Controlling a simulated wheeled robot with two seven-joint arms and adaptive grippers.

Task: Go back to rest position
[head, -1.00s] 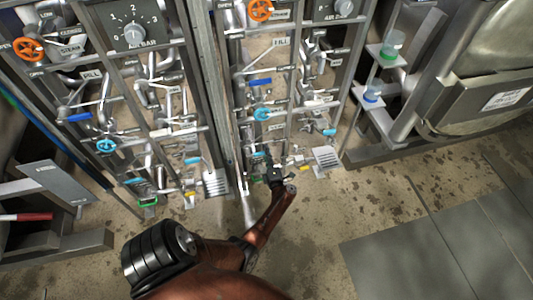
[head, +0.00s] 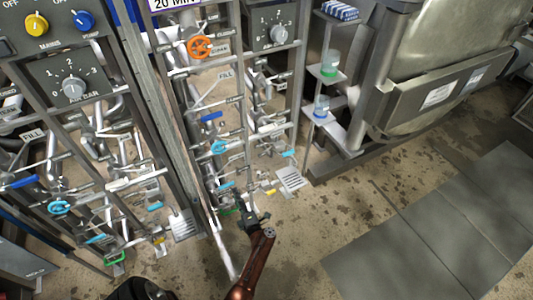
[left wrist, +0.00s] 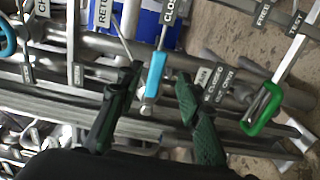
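My left gripper (head: 252,218) reaches in from the bottom of the head view, low in front of the right-hand pipe panel. In the left wrist view its two dark green fingers (left wrist: 160,76) are apart, with nothing held. A light blue valve handle (left wrist: 156,74) shows in the gap between the fingers, clear of both; its depth from them is hard to tell. A green loop handle (left wrist: 262,109) is right of the fingers. My right gripper is not in view.
Two pipe panels with valves, a left pressure dial (head: 73,88) and an orange wheel (head: 201,47) stand close ahead. A shelf stand with a green-based cup (head: 329,66) and the metal autoclave vessel (head: 440,60) are at right. Floor at lower right is clear, with grey mats (head: 450,220).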

